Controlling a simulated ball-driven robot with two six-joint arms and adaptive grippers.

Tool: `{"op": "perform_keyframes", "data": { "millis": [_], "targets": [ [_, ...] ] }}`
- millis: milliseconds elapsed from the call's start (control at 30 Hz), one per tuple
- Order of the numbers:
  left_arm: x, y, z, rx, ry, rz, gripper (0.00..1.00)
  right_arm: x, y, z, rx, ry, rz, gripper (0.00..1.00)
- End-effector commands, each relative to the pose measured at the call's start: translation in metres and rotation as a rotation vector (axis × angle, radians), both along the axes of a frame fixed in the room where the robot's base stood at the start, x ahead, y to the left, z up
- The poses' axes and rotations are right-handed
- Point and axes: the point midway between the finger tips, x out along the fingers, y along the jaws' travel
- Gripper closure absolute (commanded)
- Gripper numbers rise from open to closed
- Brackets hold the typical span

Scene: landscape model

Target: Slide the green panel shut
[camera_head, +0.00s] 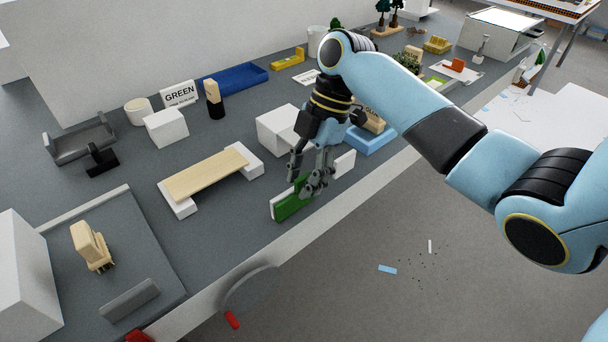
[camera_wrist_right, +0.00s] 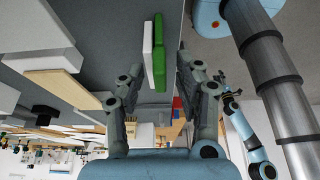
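The green panel (camera_head: 290,205) stands upright near the front edge of the grey table, against a white panel (camera_head: 345,164) that shows on either side of it. In the right wrist view the green panel (camera_wrist_right: 159,54) lies beside the white panel (camera_wrist_right: 148,54). My right gripper (camera_head: 304,184) points down over the green panel's right part. In its wrist view the fingers (camera_wrist_right: 158,80) are spread, with both panels between their lines; contact cannot be told. My left gripper is outside the head view; a small dark arm end (camera_wrist_right: 229,92), probably it, shows in the wrist view.
A white block (camera_head: 280,130) stands just behind my right gripper. A wooden plank (camera_head: 206,175) on white supports lies to the left. A GREEN sign (camera_head: 179,94) and blue tray (camera_head: 235,78) are farther back. A blue base (camera_head: 370,140) sits to the right.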

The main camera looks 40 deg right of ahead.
Motion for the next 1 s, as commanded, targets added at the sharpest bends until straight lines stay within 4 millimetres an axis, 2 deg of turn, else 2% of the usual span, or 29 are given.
{"op": "perform_keyframes", "data": {
  "millis": [200, 467, 867, 1000],
  "targets": [
    [0.000, 0.000, 0.000, 0.000, 0.000, 0.000, 0.60, 0.000, 0.000, 0.000, 0.000, 0.000, 0.000, 0.65],
    [0.000, 0.000, 0.000, 0.000, 0.001, 0.000, 0.60, 0.000, 0.000, 0.000, 0.000, 0.000, -0.001, 0.99],
    [0.000, 0.001, 0.000, 0.001, 0.001, 0.000, 0.60, 0.000, -0.001, 0.000, 0.000, 0.000, -0.001, 1.00],
    [0.000, 0.001, 0.002, 0.001, 0.001, 0.000, 0.60, 0.001, -0.017, 0.000, -0.005, 0.002, -0.001, 1.00]
  ]
}}
